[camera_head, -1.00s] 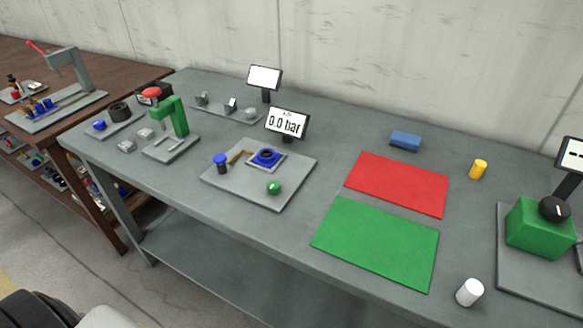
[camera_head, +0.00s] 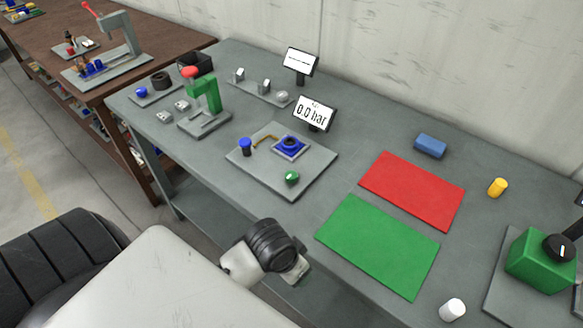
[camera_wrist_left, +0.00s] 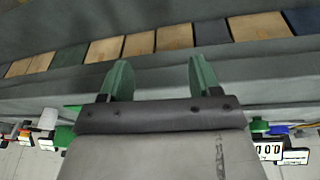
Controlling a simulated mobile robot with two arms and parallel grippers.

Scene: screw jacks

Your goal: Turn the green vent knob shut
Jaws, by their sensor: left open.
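The green vent knob (camera_head: 292,178) is a small round knob at the front corner of a grey base plate (camera_head: 262,178) on the bench. The plate also carries a blue knob (camera_head: 245,146), a brass-coloured pipe (camera_head: 265,138) and a blue square fitting with a dark ring (camera_head: 290,147). A display (camera_head: 314,113) behind it reads 0.0 bar. My left gripper (camera_wrist_left: 155,80) shows two green fingers apart with nothing between them. In the head view, my arm's dark wrist (camera_head: 268,245) is in front of the bench edge, apart from the knob; its fingers are not visible there. My right gripper is not in view.
A green press (camera_head: 205,95) with a red top stands left of the plate. A red mat (camera_head: 412,188) and a green mat (camera_head: 378,245) lie to the right, with a white cylinder (camera_head: 452,309) and a green box (camera_head: 541,260) beyond. Bench around the plate's front is clear.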

